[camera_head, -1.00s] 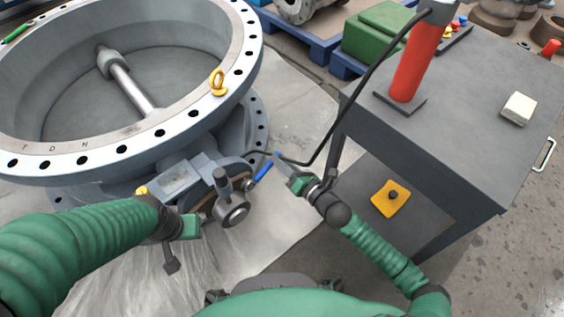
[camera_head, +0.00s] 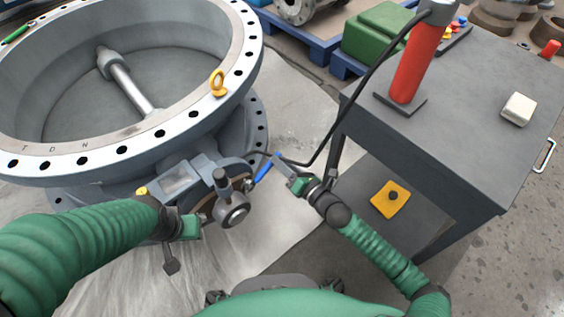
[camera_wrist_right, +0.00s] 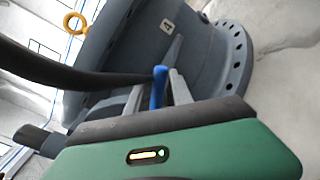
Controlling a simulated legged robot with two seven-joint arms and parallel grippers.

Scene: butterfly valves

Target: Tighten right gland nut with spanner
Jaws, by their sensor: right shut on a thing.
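A blue-handled spanner (camera_head: 264,172) is beside the valve's gearbox (camera_head: 215,185) in the head view. My right gripper (camera_head: 279,162) is shut on the spanner near its upper end. In the right wrist view the blue spanner (camera_wrist_right: 159,88) stands between the two grey fingers. The spanner's lower end is close to a small fitting (camera_head: 248,185) on the gearbox side. I cannot tell whether that fitting is the right gland nut or whether the spanner touches it. My left gripper (camera_head: 190,226) is at the gearbox's lower left; its fingers are mostly hidden.
The large flanged valve body (camera_head: 150,140) with a yellow lifting eye (camera_head: 218,84) fills the upper left. A grey cart (camera_head: 440,125) stands at right, carrying a red cylinder (camera_head: 413,70). A black cable (camera_head: 345,115) runs past my right gripper. Floor sheeting below is clear.

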